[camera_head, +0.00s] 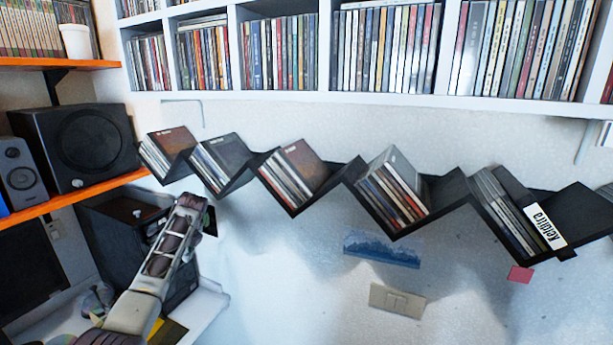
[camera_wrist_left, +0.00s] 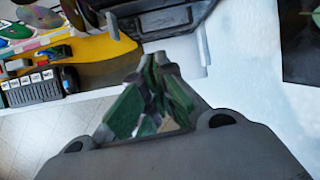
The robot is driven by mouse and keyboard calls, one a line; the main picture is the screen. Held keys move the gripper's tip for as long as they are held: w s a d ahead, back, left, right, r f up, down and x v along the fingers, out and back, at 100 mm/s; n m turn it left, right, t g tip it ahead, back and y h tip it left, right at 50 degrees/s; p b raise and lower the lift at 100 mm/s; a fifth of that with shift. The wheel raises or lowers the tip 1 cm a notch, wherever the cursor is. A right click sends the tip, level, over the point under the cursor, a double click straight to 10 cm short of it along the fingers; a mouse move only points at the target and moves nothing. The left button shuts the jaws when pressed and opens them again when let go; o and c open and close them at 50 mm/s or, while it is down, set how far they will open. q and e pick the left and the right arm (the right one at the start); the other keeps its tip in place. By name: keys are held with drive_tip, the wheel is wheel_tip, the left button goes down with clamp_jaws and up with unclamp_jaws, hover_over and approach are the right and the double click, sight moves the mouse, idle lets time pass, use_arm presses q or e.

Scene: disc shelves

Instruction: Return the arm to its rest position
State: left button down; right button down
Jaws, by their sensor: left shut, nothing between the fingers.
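My left arm comes in from the lower left in the head view, and its gripper (camera_head: 192,207) is just below the left part of the black zigzag shelf (camera_head: 375,222). The gripper is shut and holds nothing. In the left wrist view the fingers of my left gripper (camera_wrist_left: 155,62) meet at the tips, over a pale surface. The zigzag shelf holds several groups of discs (camera_head: 395,190) in its notches, clear of the gripper. My right gripper is in neither view.
White shelves (camera_head: 330,97) full of discs run along the top. A black speaker (camera_head: 80,145) stands on an orange shelf (camera_head: 70,200) at left, close to my arm. A dark box (camera_head: 125,220) sits below.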

use_arm(q)
drive_tip(key=s+d+f+n+t+h, duration=0.1)
drive_tip(key=s+d+f+n, duration=0.3)
drive_tip(key=s+d+f, duration=0.45)
drive_tip(key=s+d+f+n+h, duration=0.1)
drive_tip(key=s+d+f+n, duration=0.4)
drive_tip(key=s+f, duration=0.5)
drive_tip(key=s+d+r+n+h, duration=0.15)
drive_tip(key=s+n, duration=0.25)
drive_tip(key=s, duration=0.4)
drive_tip(key=s+d+r+n, duration=0.1)
drive_tip(key=s+d+n, duration=0.2)
drive_tip(key=s, duration=0.6)
drive_tip(key=s+d+r+n+h, duration=0.1)
drive_tip(key=s+d+r+n, duration=0.2)
drive_tip(key=s, duration=0.5)
drive_tip(key=s+f+g, duration=0.1)
drive_tip(key=s+f, duration=0.2)
drive_tip(key=f, duration=3.2)
drive_tip(key=s+a+f, duration=0.2)
drive_tip(key=s+f, duration=0.7)
drive_tip(key=s, duration=0.2)
drive_tip(key=s+a+f+g, duration=0.1)
drive_tip(key=s+a+f, duration=0.1)
drive_tip(key=s+f, duration=0.8)
drive_tip(key=shift+s+a+f, duration=0.15)
drive_tip(key=shift+s+a, duration=0.1)
drive_tip(key=shift+s, duration=0.3)
